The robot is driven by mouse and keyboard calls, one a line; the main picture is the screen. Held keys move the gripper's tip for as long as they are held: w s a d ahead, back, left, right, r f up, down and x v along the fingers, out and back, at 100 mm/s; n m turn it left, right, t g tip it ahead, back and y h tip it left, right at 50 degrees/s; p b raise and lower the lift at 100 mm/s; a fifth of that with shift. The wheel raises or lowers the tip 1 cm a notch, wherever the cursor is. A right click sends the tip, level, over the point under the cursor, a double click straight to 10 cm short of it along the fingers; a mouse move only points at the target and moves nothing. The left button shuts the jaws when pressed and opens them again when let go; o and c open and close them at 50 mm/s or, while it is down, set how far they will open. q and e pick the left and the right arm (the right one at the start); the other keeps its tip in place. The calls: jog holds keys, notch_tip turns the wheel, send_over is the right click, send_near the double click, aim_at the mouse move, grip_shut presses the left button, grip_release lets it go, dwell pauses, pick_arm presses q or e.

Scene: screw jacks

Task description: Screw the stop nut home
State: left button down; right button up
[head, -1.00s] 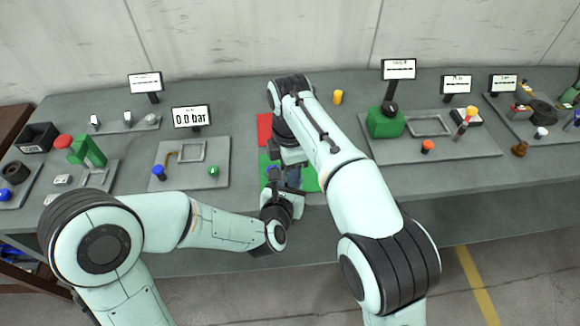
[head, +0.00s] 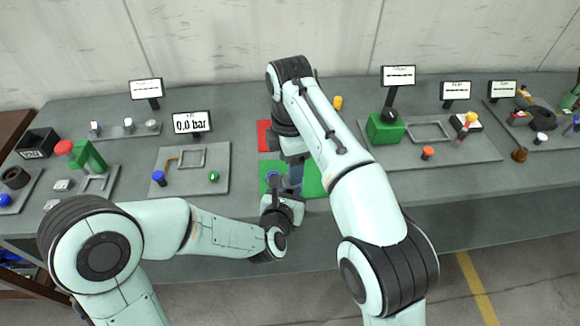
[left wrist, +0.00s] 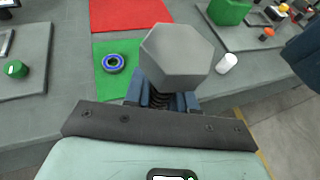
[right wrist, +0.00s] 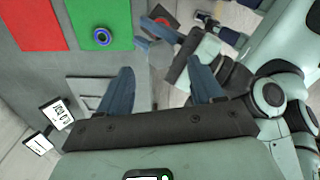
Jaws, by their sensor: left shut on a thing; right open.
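The right arm hides part of the work area in the head view.
A red mat (left wrist: 125,12) lies behind the green one. A white cylinder (left wrist: 227,63) stands to the right in the left wrist view. A tray with a blue knob (head: 158,178) is at left; a green block (head: 385,128) is at right. My two arms are close together.

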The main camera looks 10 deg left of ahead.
jog(key=shift+c, duration=0.4)
jog(key=r+n, duration=0.1)
jog(key=n, duration=0.2)
jog(key=shift+a+r, duration=0.1)
jog(key=shift+r, duration=0.25)
jog(key=r+n, duration=0.1)
jog(key=n, duration=0.2)
jog(key=shift+r+n, duration=0.3)
jog(key=shift+r, duration=0.05)
jog(key=shift+f, duration=4)
